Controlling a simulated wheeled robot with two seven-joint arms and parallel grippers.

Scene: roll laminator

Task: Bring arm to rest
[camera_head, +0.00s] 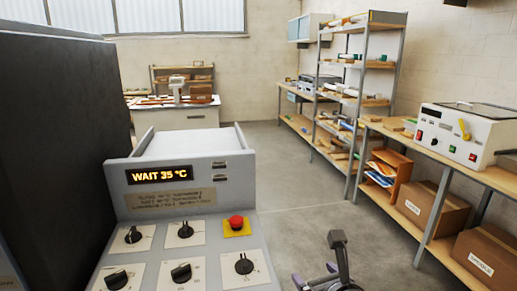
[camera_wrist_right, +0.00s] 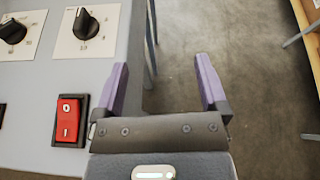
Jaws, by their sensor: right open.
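My right gripper (camera_head: 322,262) is at the bottom of the head view, in the air to the right of the laminator's control panel (camera_head: 205,207). In the right wrist view my right gripper (camera_wrist_right: 162,88) is open and empty, its purple fingers spread apart over the floor. The panel edge and a red rocker switch (camera_wrist_right: 71,119) lie to its left there. The panel display (camera_head: 159,175) reads "WAIT 35 °C". My left gripper is not in view.
Several black knobs and a red emergency button (camera_head: 236,222) sit on the panel. A workbench (camera_head: 452,166) with a white machine (camera_head: 466,133) and cardboard boxes (camera_head: 433,208) runs along the right. A shelf rack (camera_head: 358,98) stands behind. Concrete floor (camera_head: 300,185) between is clear.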

